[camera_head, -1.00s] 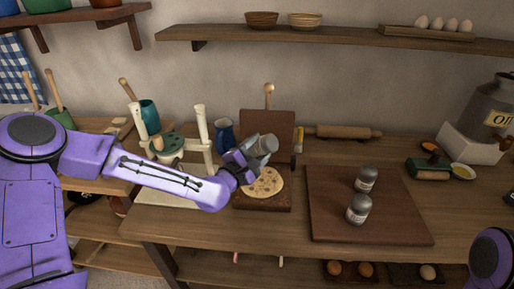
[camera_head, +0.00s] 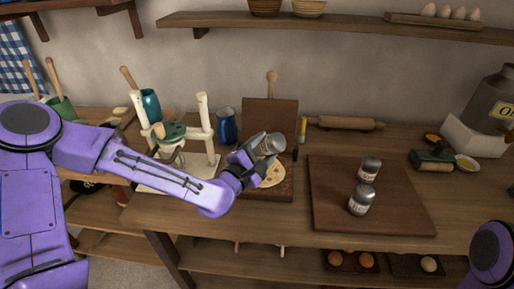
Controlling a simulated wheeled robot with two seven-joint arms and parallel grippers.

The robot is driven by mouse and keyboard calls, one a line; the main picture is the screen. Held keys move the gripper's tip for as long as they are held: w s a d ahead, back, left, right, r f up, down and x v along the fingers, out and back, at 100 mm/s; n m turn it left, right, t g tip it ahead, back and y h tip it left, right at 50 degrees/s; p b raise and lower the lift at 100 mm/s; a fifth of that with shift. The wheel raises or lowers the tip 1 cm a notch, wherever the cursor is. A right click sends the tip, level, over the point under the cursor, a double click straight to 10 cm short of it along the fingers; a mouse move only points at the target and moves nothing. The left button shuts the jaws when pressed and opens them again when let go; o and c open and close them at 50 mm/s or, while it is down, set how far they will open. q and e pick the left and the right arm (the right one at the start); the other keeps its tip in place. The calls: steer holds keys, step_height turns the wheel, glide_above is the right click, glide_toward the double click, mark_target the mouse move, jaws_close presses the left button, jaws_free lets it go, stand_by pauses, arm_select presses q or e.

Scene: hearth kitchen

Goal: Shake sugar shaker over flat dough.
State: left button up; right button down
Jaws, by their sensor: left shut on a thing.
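A round flat dough (camera_head: 271,176) with darker spots lies on the dark wooden base of a hinged press (camera_head: 285,192), whose lid stands upright behind it. My left gripper (camera_head: 252,158) is shut on a grey metal shaker (camera_head: 268,145) and holds it tilted, nearly on its side, above the far part of the dough. The gripper and shaker hide part of the dough. I cannot make out a label on the held shaker or any falling sugar. Two similar labelled shakers, one farther (camera_head: 369,169) and one nearer (camera_head: 361,199), stand upright on a brown board. My right gripper is out of frame.
The brown board (camera_head: 400,215) lies right of the press. A rolling pin (camera_head: 345,123) lies at the back by the wall. A blue jug (camera_head: 227,126) and a cream-coloured stand (camera_head: 206,125) are left of the press. The table's front right is clear.

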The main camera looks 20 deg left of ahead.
arm_select(q)
steer(key=shift+s+d+b, duration=0.15)
steer(key=shift+s+d, duration=0.05)
steer(key=shift+d, duration=0.35)
steer(key=shift+s+d+b, duration=0.15)
steer(key=shift+s+d, duration=0.05)
steer(key=shift+d, duration=0.35)
steer(key=shift+w+a, duration=0.1)
steer(key=shift+a, duration=0.45)
steer(key=shift+d+f, duration=0.1)
steer(key=shift+d, duration=0.3)
steer(key=shift+a, duration=0.3)
steer(key=shift+d+b, duration=0.3)
steer(key=shift+b, duration=0.1)
steer(key=shift+d, duration=0.15)
